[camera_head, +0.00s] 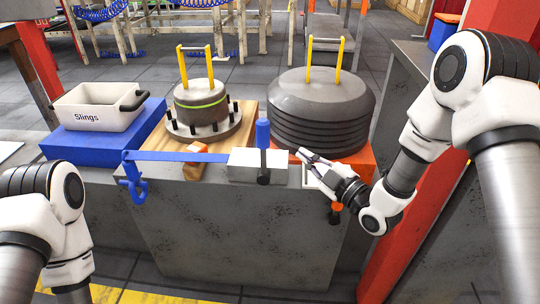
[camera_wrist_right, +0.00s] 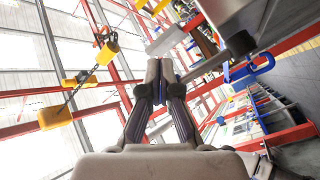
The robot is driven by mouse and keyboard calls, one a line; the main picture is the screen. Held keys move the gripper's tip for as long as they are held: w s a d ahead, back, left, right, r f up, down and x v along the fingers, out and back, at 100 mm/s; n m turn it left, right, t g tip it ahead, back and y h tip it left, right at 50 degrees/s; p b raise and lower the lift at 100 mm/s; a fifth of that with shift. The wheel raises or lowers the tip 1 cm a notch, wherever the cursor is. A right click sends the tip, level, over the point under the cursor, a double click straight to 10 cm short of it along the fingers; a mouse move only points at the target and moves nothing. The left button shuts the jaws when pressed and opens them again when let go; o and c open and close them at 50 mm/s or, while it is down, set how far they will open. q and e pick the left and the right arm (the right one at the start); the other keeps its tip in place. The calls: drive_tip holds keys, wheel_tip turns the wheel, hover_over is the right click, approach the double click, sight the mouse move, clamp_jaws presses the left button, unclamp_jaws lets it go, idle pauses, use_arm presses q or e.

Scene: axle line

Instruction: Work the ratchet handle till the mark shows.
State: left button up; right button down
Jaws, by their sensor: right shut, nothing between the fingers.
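The ratchet handle (camera_head: 263,134) has a blue grip and stands upright at the front of a light grey ratchet box (camera_head: 245,166) on the bench's front edge. A blue strap (camera_head: 180,157) runs left from the box to a blue hook (camera_head: 133,178). My right gripper (camera_head: 304,155) is just right of the handle, apart from it, pointing left. Its fingers are shut and empty, as the right wrist view also shows (camera_wrist_right: 160,65). My left gripper is out of view; only part of my left arm shows. I cannot make out a mark on the ratchet box.
A flanged hub (camera_head: 203,122) with yellow handles stands on a wooden board behind the strap. A black ribbed drum (camera_head: 318,115) stands behind my right gripper. A white bin (camera_head: 98,108) labelled Slings sits on a blue block at left. A red post (camera_head: 425,220) rises at right.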

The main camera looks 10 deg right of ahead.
sight(265, 155)
drive_tip(key=shift+w+a, duration=0.2)
drive_tip(key=shift+a, duration=0.55)
drive_tip(key=shift+w+a, duration=0.25)
drive_tip(key=shift+a, duration=0.55)
drive_tip(key=shift+w+a, duration=0.2)
drive_tip(key=shift+a, duration=0.55)
drive_tip(key=shift+a, duration=0.1)
drive_tip(key=shift+w+a, duration=0.15)
drive_tip(key=shift+a, duration=0.2)
drive_tip(key=shift+w+a, duration=0.2)
drive_tip(key=shift+a, duration=0.5)
drive_tip(key=shift+w+a, duration=0.2)
drive_tip(key=shift+a, duration=0.55)
drive_tip(key=shift+w+a, duration=0.2)
drive_tip(key=shift+a, duration=0.5)
idle(1.2)
drive_tip(key=shift+d, duration=0.1)
drive_tip(key=shift+s+d+b, duration=0.15)
drive_tip(key=shift+s+d, duration=0.1)
drive_tip(key=shift+d, duration=0.6)
drive_tip(key=shift+s+d+b, duration=0.2)
drive_tip(key=shift+s+d, duration=0.05)
drive_tip(key=shift+d, duration=0.55)
drive_tip(key=shift+s+d+b, duration=0.15)
drive_tip(key=shift+s+d, duration=0.1)
drive_tip(key=shift+d, duration=0.6)
